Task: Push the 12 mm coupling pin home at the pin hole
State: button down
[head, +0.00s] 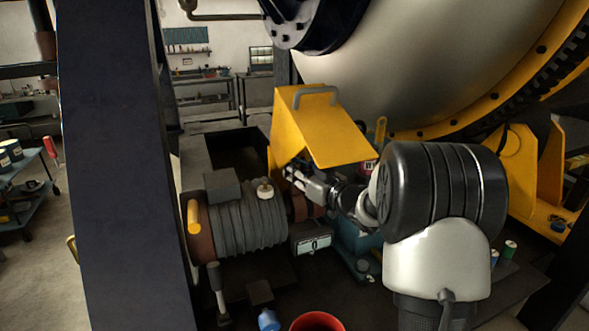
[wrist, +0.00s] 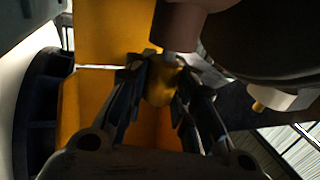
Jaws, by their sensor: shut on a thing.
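My gripper (head: 298,181) reaches under the raised yellow guard, beside the coupling, in the head view. In the wrist view my gripper (wrist: 163,68) has its two fingers closed around a brass-coloured cylinder, which I take for the coupling pin (wrist: 161,86). The far end of the pin is up against or very near a brown-grey round part (wrist: 179,26). I cannot tell how deep the pin sits. The pin hole itself is hidden in both views, and the pin cannot be made out in the head view.
The yellow guard (head: 318,128) hangs close over my gripper. A ribbed grey motor (head: 240,222) stands to the left, with a small gauge box (head: 311,243) in front. A dark post (head: 118,160) rises at the left. A red bucket (head: 317,322) is at the bottom.

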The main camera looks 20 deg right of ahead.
jog(key=shift+f+b, duration=0.6)
jog(key=shift+f, duration=0.15)
jog(key=c, duration=1.2)
grip_release()
jog(key=shift+c, duration=0.2)
